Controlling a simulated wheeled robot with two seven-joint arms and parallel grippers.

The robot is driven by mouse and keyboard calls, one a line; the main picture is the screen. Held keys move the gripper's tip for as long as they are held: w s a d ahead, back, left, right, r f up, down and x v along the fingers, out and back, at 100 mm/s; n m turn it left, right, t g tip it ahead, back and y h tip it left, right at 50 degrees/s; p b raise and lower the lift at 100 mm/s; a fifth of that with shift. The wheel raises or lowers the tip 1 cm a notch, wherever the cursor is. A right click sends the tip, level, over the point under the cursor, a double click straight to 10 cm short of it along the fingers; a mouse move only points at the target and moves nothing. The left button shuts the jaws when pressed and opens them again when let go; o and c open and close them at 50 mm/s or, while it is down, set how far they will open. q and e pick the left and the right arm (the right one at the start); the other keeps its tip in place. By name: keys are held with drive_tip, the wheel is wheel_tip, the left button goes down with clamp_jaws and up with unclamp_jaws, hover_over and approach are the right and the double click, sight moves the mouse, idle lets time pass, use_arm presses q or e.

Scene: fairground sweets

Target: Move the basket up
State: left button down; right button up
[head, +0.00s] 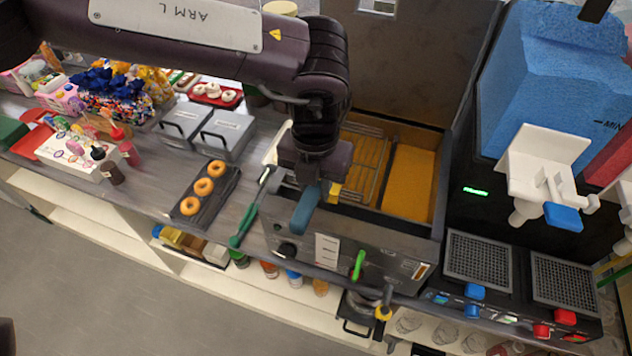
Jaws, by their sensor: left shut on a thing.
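The fryer (345,253) is a steel box at the centre with yellow oil in it. The wire basket (366,160) sits low in the left part of the fryer, and my arm covers part of it. A blue handle (304,211) sticks out over the fryer's front edge. My left gripper (318,187) points down at the fryer's front rim and is shut on the basket's handle. Its fingertips are mostly hidden by the wrist. My right gripper is not in view.
A black tray with three doughnuts (205,186) lies left of the fryer, beside green-handled tongs (243,229). Two lidded steel containers (226,132) stand behind. A drinks machine with a blue tank (548,75) stands close on the right. Open oil (410,183) lies right of the basket.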

use_arm(q)
drive_tip(key=shift+f, duration=0.2)
wheel_tip(320, 180, down, 3)
drive_tip(key=shift+w+r+b, duration=0.1)
drive_tip(key=shift+r+b, duration=0.1)
drive_tip(key=shift+b, duration=0.95)
drive_tip(key=c, duration=1.1)
unclamp_jaws()
